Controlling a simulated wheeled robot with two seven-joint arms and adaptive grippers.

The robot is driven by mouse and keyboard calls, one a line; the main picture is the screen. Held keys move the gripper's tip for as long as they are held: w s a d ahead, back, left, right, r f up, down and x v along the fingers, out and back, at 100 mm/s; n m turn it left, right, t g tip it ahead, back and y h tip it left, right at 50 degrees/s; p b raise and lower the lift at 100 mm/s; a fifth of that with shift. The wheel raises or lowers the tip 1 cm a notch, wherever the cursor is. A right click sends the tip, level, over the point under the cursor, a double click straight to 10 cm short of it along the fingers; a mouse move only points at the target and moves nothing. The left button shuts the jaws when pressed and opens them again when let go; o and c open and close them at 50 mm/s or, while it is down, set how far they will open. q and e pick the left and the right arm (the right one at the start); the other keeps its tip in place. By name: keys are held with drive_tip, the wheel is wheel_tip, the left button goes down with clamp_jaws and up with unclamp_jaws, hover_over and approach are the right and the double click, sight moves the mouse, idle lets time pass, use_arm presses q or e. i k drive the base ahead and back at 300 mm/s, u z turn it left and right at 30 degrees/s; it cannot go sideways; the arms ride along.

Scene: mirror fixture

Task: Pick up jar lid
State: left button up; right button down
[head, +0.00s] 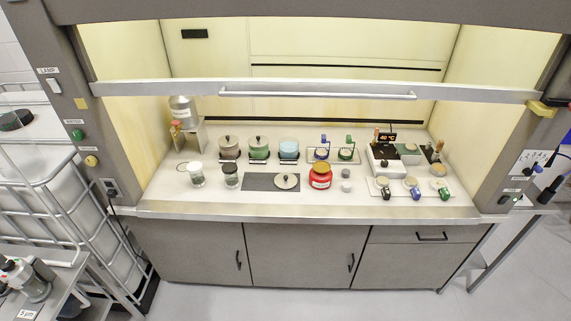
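A round grey lid with a small dark knob (287,181) lies at the right end of a dark grey mat (256,182) on the fume hood's worktop. Behind it stand three jars in a row: a brownish one (229,153), a green one (259,153) and a blue one (289,155). The brownish and green jars carry similar grey knobbed lids. The blue jar's top looks pale blue, and no grey lid shows on it. Neither of my grippers is in view.
A red jar (320,181) stands close to the lid's right. A hot plate (384,162) and small bottles are at the right. The raised sash bar (318,94) crosses above. The worktop's front strip is clear.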

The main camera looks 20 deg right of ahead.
sight(284, 180)
drive_tip(key=z, duration=0.2)
drive_tip(key=k, duration=0.35)
drive_tip(key=z, duration=0.8)
drive_tip(key=i, duration=1.05)
drive_tip(key=u, duration=0.85)
